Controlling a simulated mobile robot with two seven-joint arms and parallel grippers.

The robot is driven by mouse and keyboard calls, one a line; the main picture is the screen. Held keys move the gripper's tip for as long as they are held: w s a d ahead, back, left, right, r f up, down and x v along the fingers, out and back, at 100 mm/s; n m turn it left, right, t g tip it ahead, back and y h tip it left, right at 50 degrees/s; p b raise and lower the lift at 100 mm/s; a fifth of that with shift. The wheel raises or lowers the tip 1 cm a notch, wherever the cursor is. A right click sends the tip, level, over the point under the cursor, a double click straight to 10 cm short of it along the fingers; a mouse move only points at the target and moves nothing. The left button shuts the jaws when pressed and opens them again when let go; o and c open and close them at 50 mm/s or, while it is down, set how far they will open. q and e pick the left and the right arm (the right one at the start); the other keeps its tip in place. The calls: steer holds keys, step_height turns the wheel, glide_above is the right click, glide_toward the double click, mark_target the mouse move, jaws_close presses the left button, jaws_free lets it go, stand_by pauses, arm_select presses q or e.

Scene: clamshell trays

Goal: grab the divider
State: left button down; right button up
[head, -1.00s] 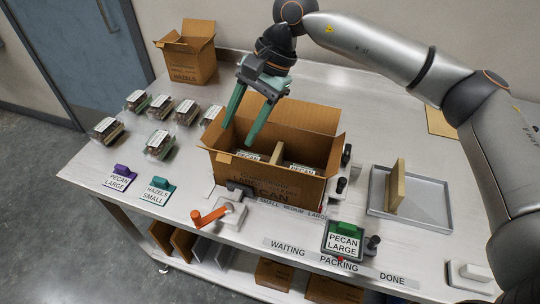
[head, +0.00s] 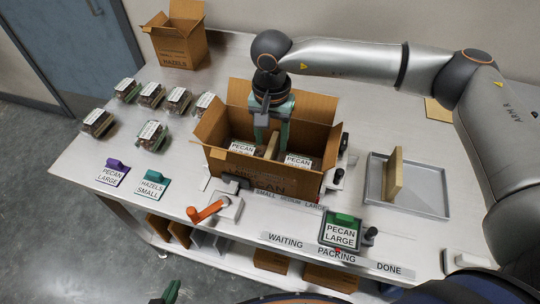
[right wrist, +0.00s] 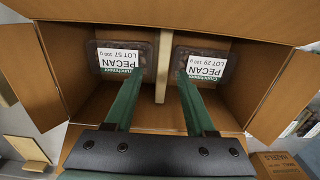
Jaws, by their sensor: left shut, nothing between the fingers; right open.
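The thin tan divider (head: 271,146) stands upright in the open carton (head: 218,150), between two clear clamshell trays labelled PECAN. In the right wrist view the divider (right wrist: 162,70) shows between the left tray (right wrist: 125,62) and the right tray (right wrist: 203,64). My right gripper (head: 271,128) is open over the carton. Its green fingers, seen in the right wrist view (right wrist: 157,85), are spread to either side of the divider, with gaps on both sides. My left gripper (head: 172,291) shows only as a green bit at the bottom edge, shut and away from the carton.
Another tan divider (head: 394,174) stands in a grey tray (head: 428,204) to the right. Several clamshells stand on the table at left, near a HAZELS box (head: 180,47). An orange-handled lever (head: 205,212) and a PECAN LARGE sign (head: 340,232) are in front of the carton.

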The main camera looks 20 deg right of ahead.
mark_target(270, 149)
steer(key=shift+w+a+f, duration=0.1)
steer(key=shift+w+f, duration=0.05)
steer(key=shift+f, duration=0.8)
steer(key=shift+w+f, duration=0.15)
steer(key=shift+f, duration=0.8)
jaws_close()
